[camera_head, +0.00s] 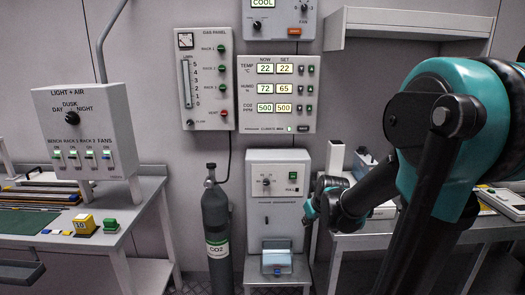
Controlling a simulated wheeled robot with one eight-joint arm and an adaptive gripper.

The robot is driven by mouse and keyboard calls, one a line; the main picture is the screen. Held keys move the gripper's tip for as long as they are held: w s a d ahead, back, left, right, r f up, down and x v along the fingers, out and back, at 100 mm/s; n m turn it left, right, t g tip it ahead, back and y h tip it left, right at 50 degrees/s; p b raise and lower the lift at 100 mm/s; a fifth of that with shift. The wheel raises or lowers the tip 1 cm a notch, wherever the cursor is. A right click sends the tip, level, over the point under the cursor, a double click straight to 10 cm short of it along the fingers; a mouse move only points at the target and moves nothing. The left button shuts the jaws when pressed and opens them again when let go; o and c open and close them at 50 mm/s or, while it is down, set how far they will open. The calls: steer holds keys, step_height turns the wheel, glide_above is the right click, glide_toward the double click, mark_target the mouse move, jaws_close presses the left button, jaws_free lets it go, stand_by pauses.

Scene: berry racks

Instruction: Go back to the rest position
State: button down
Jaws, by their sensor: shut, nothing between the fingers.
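My arm enters from the right. Its large teal joint fills much of the right side, and a dark link runs left to a smaller teal wrist. My gripper (307,222) is at the end of that wrist, small and dark, pointing down. It is shut and empty. It is in front of the right edge of the white dispenser cabinet (262,208), above the level of its tray. I cannot tell whether it is close to the cabinet or well in front of it.
A grey CO2 cylinder (216,232) stands left of the cabinet. A clear bluish container (276,262) sits at the cabinet's foot. A left bench (103,240) holds small blocks. A right bench (350,241) lies behind my arm. Panels, including the gas panel (205,80), hang on the wall.

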steer(key=s+d+f+m+g, duration=0.1)
steer(key=s+f, duration=0.2)
steer(key=s, duration=0.6)
steer(key=s+d+f+m+g+h, duration=0.1)
steer(key=s+f+m, duration=0.1)
steer(key=s, duration=0.7)
steer(key=shift+s+d+f+m+h, duration=0.15)
steer(key=shift+d+f+m+h, duration=0.2)
steer(key=shift+f, duration=0.3)
